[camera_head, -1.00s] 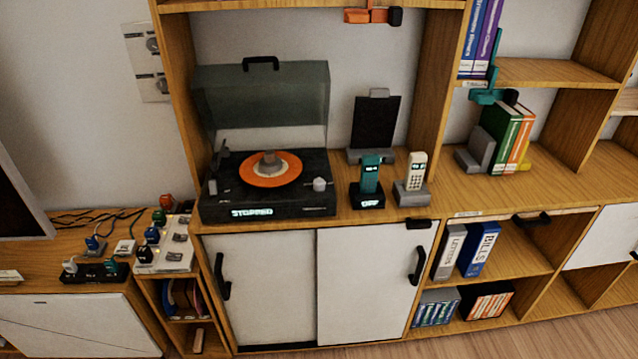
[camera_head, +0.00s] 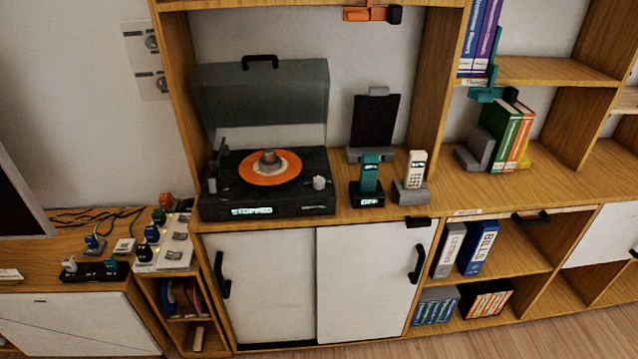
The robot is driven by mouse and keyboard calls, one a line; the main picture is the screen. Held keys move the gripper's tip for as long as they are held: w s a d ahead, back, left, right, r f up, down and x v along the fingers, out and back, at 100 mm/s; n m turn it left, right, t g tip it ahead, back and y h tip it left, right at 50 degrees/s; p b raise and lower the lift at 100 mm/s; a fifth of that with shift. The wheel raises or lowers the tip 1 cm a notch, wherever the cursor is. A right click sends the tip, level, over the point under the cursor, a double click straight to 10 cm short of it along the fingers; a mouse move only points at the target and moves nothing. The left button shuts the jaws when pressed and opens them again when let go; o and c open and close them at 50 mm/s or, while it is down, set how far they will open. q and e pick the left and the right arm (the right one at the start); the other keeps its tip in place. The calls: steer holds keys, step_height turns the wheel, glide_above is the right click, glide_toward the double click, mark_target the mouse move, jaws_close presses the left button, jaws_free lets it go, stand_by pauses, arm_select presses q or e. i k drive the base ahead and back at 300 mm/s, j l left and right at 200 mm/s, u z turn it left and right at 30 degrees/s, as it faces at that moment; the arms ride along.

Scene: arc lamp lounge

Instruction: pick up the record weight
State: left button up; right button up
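The record weight (camera_head: 269,158) is a small grey, knob-like piece. It sits at the centre of an orange record (camera_head: 286,173) on the black turntable (camera_head: 221,207). The turntable's tinted lid (camera_head: 262,95) stands open behind it, with a dark handle on top. The display on the turntable's front reads "STOPPED". Neither of my grippers shows in the head view.
Two handsets, one teal (camera_head: 370,172) and one cream (camera_head: 415,169), stand in holders right of the turntable. A dark panel on a grey stand (camera_head: 375,122) is behind them. Wooden posts flank the turntable bay. Switches and plugs crowd the lower left cabinet.

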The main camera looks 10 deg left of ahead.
mark_target(270, 161)
steer(key=l+u, duration=0.1)
steer(key=u, duration=0.35)
steer(key=i+l+u, duration=0.1)
steer(key=l+u, duration=0.2)
steer(key=i+l+u, duration=0.1)
steer(key=l+u, duration=0.2)
steer(key=l, duration=0.15)
steer(key=l+u, duration=0.15)
steer(key=l, duration=1.2)
steer(key=i, duration=0.05)
